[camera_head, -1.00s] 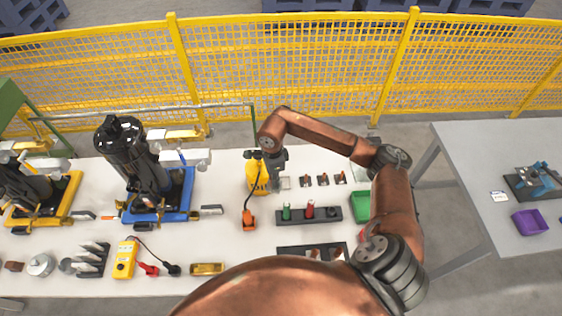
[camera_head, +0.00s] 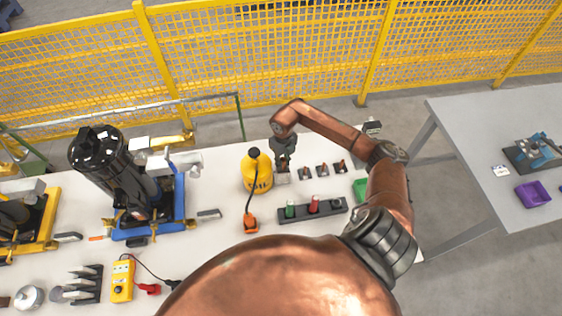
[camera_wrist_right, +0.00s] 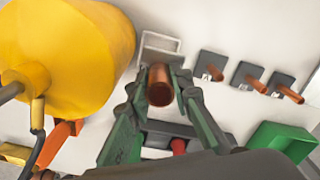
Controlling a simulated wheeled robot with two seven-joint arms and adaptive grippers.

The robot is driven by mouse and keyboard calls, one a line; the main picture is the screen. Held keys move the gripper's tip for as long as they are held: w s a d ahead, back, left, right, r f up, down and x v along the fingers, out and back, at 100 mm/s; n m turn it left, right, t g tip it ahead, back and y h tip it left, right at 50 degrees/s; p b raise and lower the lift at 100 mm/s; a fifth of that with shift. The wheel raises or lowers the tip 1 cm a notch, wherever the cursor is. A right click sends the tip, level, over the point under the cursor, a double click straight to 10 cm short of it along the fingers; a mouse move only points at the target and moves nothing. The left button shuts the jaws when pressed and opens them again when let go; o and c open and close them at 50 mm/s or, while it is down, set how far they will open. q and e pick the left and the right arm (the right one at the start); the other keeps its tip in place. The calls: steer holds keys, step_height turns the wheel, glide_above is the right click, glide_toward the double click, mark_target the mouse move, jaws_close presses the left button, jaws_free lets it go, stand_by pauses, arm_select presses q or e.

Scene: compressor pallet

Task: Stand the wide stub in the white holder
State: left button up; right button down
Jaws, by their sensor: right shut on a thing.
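The wide stub (camera_wrist_right: 160,86) is a short copper tube. In the right wrist view it stands between the fingers of my right gripper (camera_wrist_right: 164,78), which is shut on it. The white holder (camera_wrist_right: 158,47) is a pale rectangular block just beyond the stub, and the stub's far end overlaps its near edge in that view. I cannot tell whether the stub touches the holder or is above it. In the head view my right gripper (camera_head: 284,158) is just over the white holder (camera_head: 282,178), hiding part of it; the stub is not clear there. My left gripper is not in view.
A yellow bottle (camera_head: 256,172) stands close left of my right gripper. Several dark blocks with copper pieces (camera_wrist_right: 248,75) are to the right. A dark rack (camera_head: 325,208) with green and red pieces and a green bin (camera_head: 360,188) are nearer me.

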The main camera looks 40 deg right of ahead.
steer(key=shift+w+a, duration=0.2)
steer(key=shift+w, duration=0.05)
steer(key=shift+f+b, duration=0.55)
steer(key=shift+f, duration=0.05)
steer(key=shift+f+b, duration=0.45)
steer(key=shift+f, duration=0.25)
steer(key=shift+s+f, duration=0.1)
steer(key=shift+f, duration=0.2)
steer(key=shift+f+b, duration=1.25)
steer(key=shift+f, duration=0.3)
steer(key=shift+f+b, duration=0.3)
steer(key=shift+f, duration=0.15)
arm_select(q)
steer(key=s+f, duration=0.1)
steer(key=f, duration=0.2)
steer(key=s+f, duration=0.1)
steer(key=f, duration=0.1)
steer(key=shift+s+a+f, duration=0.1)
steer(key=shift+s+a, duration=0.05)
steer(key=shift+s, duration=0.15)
